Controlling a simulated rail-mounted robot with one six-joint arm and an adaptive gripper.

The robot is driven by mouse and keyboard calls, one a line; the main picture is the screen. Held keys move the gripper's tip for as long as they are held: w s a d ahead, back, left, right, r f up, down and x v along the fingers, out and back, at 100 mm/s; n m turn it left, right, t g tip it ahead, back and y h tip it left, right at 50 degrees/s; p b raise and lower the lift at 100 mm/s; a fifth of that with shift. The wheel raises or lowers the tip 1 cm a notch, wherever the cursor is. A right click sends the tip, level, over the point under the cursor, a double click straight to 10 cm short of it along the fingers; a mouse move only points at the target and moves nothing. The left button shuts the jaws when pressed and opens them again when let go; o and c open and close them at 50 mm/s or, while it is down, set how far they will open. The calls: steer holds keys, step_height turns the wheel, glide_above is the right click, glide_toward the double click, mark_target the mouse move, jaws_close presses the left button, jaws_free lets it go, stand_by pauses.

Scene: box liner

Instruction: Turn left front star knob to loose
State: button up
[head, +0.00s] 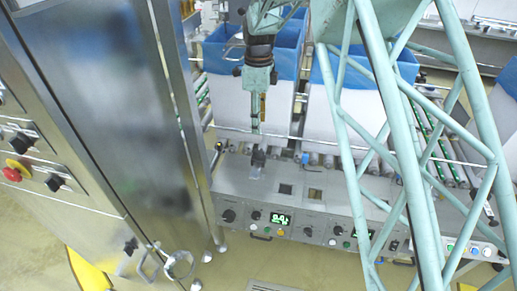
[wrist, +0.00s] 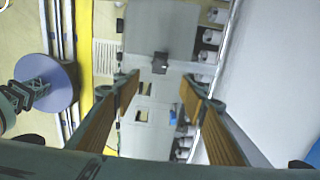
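A small dark knob (head: 258,156) stands on the grey metal deck below my gripper in the head view. It also shows as a black block-like shape in the wrist view (wrist: 160,62), ahead of and between the fingers. It is too small to make out a star shape or its turn position. My gripper (head: 259,128) points down above the knob, and a gap seems to separate them. In the wrist view my gripper (wrist: 163,82) is open, with its two ribbed orange-brown fingers wide apart and nothing between them.
The machine's front panel carries a dark dial (head: 228,215) and a lit green display (head: 280,219). A white box with a blue liner (head: 285,60) stands behind the deck. A tall steel cabinet (head: 110,90) is at left. Rollers (wrist: 211,37) line the deck's right side in the wrist view.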

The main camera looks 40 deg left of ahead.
mark_target(259, 151)
steer(key=shift+f+b, duration=1.1)
steer(key=shift+f, duration=5.75)
steer(key=shift+c, duration=0.2)
steer(key=c, duration=0.8)
